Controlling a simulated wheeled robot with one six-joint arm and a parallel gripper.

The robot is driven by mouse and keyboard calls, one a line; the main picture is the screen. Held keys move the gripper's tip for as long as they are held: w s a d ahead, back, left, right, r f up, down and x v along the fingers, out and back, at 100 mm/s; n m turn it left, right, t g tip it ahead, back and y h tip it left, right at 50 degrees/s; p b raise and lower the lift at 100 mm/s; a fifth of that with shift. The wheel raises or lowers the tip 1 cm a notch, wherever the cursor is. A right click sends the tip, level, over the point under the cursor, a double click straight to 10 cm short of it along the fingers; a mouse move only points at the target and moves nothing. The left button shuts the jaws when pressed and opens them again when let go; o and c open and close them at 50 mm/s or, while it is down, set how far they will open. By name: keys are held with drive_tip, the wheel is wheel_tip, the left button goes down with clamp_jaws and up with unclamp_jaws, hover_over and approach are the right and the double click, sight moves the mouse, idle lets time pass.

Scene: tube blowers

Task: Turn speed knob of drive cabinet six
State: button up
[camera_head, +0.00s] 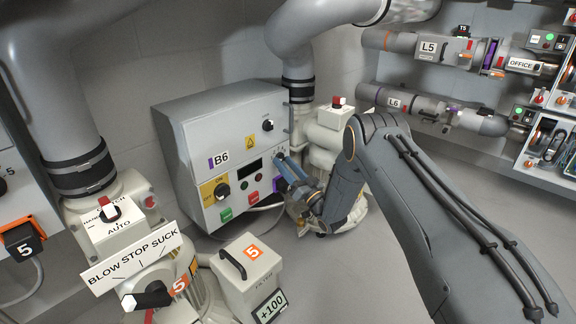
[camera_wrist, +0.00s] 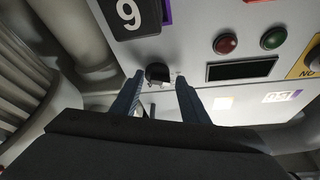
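Drive cabinet six is the grey box labelled B6 (camera_head: 180,118) in the head view, left of my arm. My gripper (camera_head: 281,160) is at the right side of its front panel, beside the dark display. In the wrist view, which is upside down, a small black knob (camera_wrist: 157,73) shows between the two blue fingertips of my gripper (camera_wrist: 160,80). The fingers are open, with a gap visible beside the knob. I cannot tell how deep the fingertips reach around it. In the head view this knob is mostly hidden by my gripper.
Another black knob (camera_head: 267,125) sits higher on the panel. A yellow-backed switch (camera_head: 222,190), a red button (camera_head: 257,178) and a green button (camera_head: 226,214) are close by. A filter box (camera_head: 247,272) stands in front. Pipes and L5, L6 units line the right wall.

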drive_tip(key=shift+o, duration=0.5)
drive_tip(key=shift+s+a+r, duration=0.1)
drive_tip(key=shift+s+a, duration=0.05)
drive_tip(key=shift+a, duration=0.25)
drive_tip(key=shift+d, duration=0.1)
drive_tip(key=shift+d, duration=0.35)
drive_tip(key=p+v, duration=0.3)
drive_tip(key=v, duration=0.4)
drive_tip(key=shift+d+f, duration=0.2)
drive_tip(key=shift+f, duration=0.1)
drive_tip(key=shift+s, duration=0.15)
